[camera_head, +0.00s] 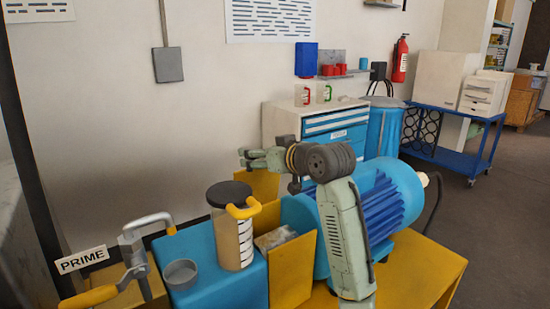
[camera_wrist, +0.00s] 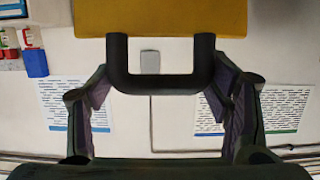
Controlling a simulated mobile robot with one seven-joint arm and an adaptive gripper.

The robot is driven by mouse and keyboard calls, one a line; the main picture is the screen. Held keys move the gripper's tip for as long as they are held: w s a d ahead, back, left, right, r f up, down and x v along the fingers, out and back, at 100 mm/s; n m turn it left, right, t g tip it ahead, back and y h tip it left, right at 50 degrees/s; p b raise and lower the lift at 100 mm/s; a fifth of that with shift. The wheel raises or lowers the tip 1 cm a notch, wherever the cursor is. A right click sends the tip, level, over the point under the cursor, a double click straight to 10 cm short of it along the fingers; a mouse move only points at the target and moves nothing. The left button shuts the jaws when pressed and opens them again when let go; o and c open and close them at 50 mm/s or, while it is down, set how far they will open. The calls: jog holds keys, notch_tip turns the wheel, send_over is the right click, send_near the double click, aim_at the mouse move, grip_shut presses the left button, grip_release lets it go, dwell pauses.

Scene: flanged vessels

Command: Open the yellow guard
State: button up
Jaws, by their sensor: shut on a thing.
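The yellow guard (camera_wrist: 160,18) fills the top middle of the wrist view, with a dark U-shaped handle (camera_wrist: 160,84) on its lower edge there. My gripper (camera_wrist: 164,92) has one finger against each side of this handle and is shut on it. In the head view my gripper (camera_head: 252,158) reaches left, just above an upright yellow panel (camera_head: 265,186) behind the blue machine. My arm hides part of that area, and the handle cannot be made out there.
A blue ribbed motor (camera_head: 390,200) stands right of another yellow panel (camera_head: 296,272). A lever (camera_head: 130,262) stands beside the PRIME sign (camera_head: 82,260).

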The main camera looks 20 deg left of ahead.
jog(key=w+a+p, duration=0.1)
jog(key=w+a, duration=0.2)
jog(key=a, duration=0.2)
jog(key=shift+w+a, duration=0.15)
jog(key=shift+w, duration=0.05)
dwell(0.4)
jog(key=o, duration=1.7)
jog(key=shift+f, duration=0.1)
jog(key=v, duration=1.2)
jog(key=shift+f, duration=0.1)
